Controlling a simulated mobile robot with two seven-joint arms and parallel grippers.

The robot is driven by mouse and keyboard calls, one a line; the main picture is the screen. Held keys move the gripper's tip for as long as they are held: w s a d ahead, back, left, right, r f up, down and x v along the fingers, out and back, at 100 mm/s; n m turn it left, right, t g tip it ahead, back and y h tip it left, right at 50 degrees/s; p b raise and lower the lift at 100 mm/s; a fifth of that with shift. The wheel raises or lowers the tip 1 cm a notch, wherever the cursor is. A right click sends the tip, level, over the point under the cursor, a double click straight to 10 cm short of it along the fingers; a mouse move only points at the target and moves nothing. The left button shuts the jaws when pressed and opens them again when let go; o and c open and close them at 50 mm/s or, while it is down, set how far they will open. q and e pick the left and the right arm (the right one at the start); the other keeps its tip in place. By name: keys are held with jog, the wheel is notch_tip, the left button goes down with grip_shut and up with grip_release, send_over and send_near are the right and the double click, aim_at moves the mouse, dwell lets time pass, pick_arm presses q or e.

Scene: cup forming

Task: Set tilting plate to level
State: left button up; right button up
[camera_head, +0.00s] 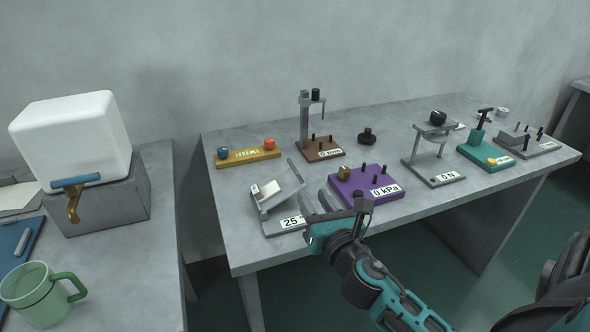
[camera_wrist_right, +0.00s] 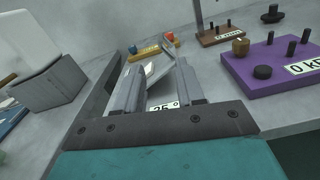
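The tilting plate (camera_head: 281,189) is a grey hinged plate on a flat base (camera_head: 268,226) near the front left of the right-hand table. It is tilted, and its label (camera_head: 292,222) reads about 25°. A thin grey lever (camera_head: 297,170) sticks up beside the plate. My right gripper (camera_head: 317,203) is just right of the device in the head view. In the right wrist view its two fingers are apart with nothing held, and the plate (camera_wrist_right: 158,72) and the label (camera_wrist_right: 163,106) show beyond and between them. My left gripper is not in view.
A purple 0 kPa block (camera_head: 365,185) with pegs stands just right of my right gripper. Behind are a yellow bar (camera_head: 248,156) and a brown stand (camera_head: 324,149). More devices, including a teal one (camera_head: 485,153), stand at right. A white tank (camera_head: 72,135) and a green mug (camera_head: 38,296) are on the left table.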

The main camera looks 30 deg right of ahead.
aim_at(295, 168)
jog(key=x, duration=1.1)
jog(key=shift+w+d, duration=0.2)
jog(key=shift+w, duration=0.15)
grip_shut()
jog(key=shift+f, duration=0.1)
